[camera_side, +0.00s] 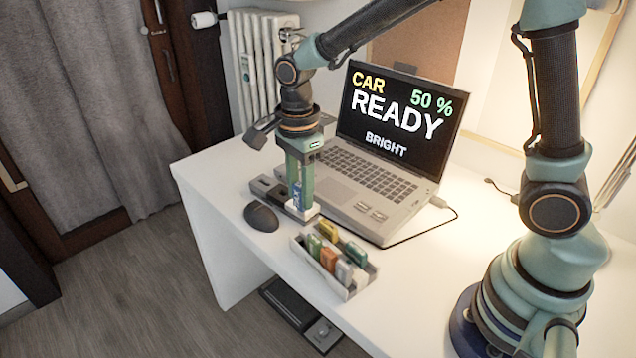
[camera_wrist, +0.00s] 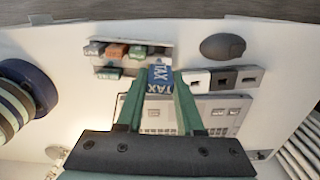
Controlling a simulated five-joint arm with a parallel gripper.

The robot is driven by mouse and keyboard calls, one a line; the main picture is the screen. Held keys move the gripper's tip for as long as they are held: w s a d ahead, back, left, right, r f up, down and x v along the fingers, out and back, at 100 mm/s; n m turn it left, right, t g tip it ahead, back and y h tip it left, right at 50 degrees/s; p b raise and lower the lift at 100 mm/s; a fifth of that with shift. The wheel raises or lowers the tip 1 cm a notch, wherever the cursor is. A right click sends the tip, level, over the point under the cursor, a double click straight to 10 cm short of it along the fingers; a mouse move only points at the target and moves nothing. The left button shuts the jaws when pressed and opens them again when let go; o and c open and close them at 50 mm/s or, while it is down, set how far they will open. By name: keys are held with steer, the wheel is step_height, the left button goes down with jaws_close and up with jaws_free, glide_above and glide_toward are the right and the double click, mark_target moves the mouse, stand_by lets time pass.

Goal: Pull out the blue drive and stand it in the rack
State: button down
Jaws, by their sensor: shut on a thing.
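My gripper (camera_side: 300,200) points down over the near end of the port strip (camera_side: 262,188), beside the laptop. Its green fingers are shut on the blue drive (camera_side: 296,194). In the wrist view the blue drive (camera_wrist: 160,76), labelled TAX, sits between the fingertips at the left end of the strip (camera_wrist: 236,76). Its lower end is hidden, so I cannot tell whether it is seated or clear of the port. The pale rack (camera_side: 350,290) stands on the desk in front of the strip and holds several green, orange, grey and yellow drives.
A black mouse (camera_side: 261,216) lies left of the strip, near the desk edge. The open laptop (camera_side: 375,180) is close behind my gripper, with a cable (camera_side: 425,233) running across the desk on its right. Bare desk (camera_side: 410,290) lies right of the rack.

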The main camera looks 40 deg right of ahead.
mark_target(301, 215)
stand_by(0.3)
steer(key=shift+f, duration=2.9)
steer(key=shift+f, duration=2)
stand_by(0.7)
steer(key=shift+c, duration=2.3)
jaws_free()
step_height(301, 215, up, 12)
